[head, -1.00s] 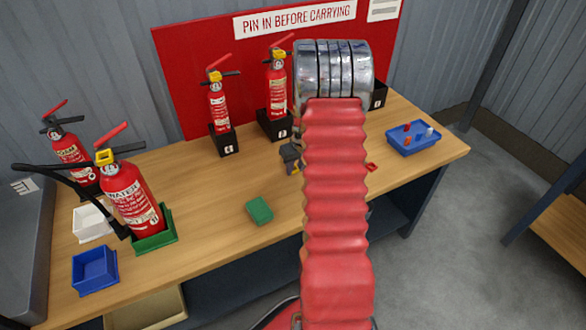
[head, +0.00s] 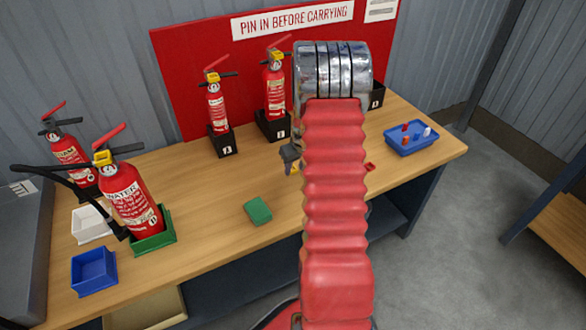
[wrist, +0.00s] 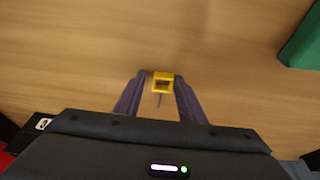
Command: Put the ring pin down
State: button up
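The ring pin (wrist: 163,76) is a small yellow square ring with a thin dark shaft. In the wrist view it sits between the two purple fingertips of my gripper (wrist: 162,86), which appear to touch it on both sides. Plain wood of the bench shows behind it; I cannot tell how far above the wood it is. In the head view my gripper (head: 291,160) is partly hidden behind my red arm sleeve, low over the middle of the bench, with a bit of yellow at its tip.
A green block (head: 258,210) lies left of my gripper. Extinguishers in black holders (head: 224,143) stand behind. A large extinguisher (head: 128,195) stands in a green tray at left, near a blue bin (head: 94,270). A blue tray (head: 413,146) with small pieces is at right.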

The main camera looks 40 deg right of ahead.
jog(key=shift+s+a+f, duration=0.1)
jog(key=shift+a+f, duration=0.55)
jog(key=shift+f, duration=0.05)
jog(key=shift+r, duration=0.65)
jog(key=d+v, duration=0.1)
jog(key=v, duration=1.1)
jog(key=shift+w, duration=0.25)
jog(key=shift+a+r, duration=0.1)
jog(key=shift+r, duration=0.05)
